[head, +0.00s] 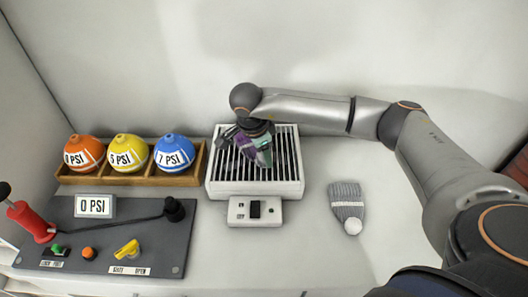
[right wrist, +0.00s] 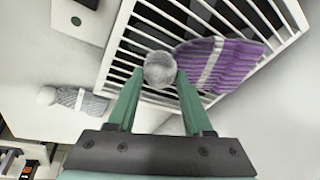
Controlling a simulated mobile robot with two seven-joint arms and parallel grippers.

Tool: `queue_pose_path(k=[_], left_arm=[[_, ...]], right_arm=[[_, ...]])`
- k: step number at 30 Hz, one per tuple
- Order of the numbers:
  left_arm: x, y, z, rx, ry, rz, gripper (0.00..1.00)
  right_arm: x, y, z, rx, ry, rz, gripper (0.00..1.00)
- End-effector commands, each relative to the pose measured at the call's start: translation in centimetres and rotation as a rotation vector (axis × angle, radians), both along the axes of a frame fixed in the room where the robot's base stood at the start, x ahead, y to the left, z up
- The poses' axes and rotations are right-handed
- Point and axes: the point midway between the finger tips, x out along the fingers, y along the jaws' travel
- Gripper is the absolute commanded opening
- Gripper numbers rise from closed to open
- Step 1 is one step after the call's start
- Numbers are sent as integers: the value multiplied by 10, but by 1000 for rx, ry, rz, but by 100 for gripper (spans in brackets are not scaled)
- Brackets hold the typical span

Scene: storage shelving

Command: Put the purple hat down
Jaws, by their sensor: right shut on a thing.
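The purple hat (right wrist: 218,62) has a pale band and a grey pompom (right wrist: 160,69). My right gripper (right wrist: 154,80) has its green fingers closed on the pompom. In the head view the right gripper (head: 262,152) is over the white slatted grille box (head: 213,180), and the purple hat (head: 245,146) is partly hidden by it. The hat is over the slats; I cannot tell whether it touches them. My left gripper is not in view.
A grey knit hat (head: 347,203) lies right of the grille. A switch box (head: 236,215) sits in front of the grille. A wooden tray (head: 120,180) with orange, yellow and blue balls stands left. A dark control panel (head: 150,245) is front left.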

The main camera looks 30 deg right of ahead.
Motion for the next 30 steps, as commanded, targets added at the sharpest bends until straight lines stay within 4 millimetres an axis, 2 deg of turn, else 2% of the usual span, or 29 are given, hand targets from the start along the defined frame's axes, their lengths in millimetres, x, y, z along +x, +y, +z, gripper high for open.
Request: queue_pose_path(k=[2, 3, 10, 17, 21, 25, 30], left_arm=[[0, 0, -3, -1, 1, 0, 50], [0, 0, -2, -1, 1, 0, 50], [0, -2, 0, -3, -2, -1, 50], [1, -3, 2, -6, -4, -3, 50], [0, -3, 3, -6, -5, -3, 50], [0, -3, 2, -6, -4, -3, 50], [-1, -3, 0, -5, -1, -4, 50]], right_arm=[[0, 0, -3, 0, 0, 0, 0], [0, 0, -2, 0, 0, 0, 55], [0, 0, -2, 0, 0, 0, 81], [0, 0, -1, 0, 0, 0, 81], [0, 1, 7, 0, -2, 0, 81], [-2, 7, 28, 1, -5, 2, 81], [-6, 18, 65, 1, -6, 3, 81]])
